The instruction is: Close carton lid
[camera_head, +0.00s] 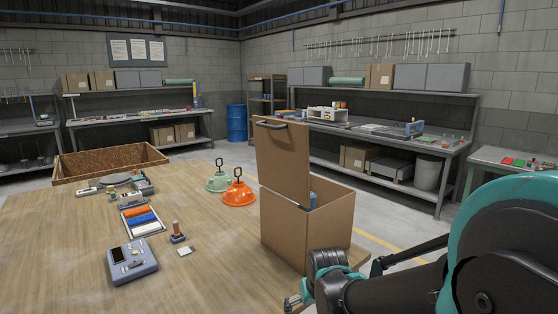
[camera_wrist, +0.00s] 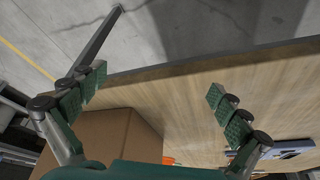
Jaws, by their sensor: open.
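A brown carton (camera_head: 328,226) stands near the right edge of the wooden table. Its lid (camera_head: 283,160) is raised upright on the left side, with a dark handle (camera_head: 271,124) near its top. A blue item (camera_head: 312,198) shows inside the opening. My gripper (camera_head: 292,301) is low in front of the carton, near the table's front right edge, partly cut off by the frame. In the wrist view my gripper (camera_wrist: 160,92) is open and empty, its green pads far apart. The carton (camera_wrist: 115,135) shows below and between the fingers, apart from the pads.
On the table (camera_head: 60,240) are an orange hood (camera_head: 239,194), a green hood (camera_head: 218,182), a blue-grey device (camera_head: 132,262), a colored tray (camera_head: 141,220) and a wooden tray (camera_head: 108,164). Workbenches line the walls. The table's front left is clear.

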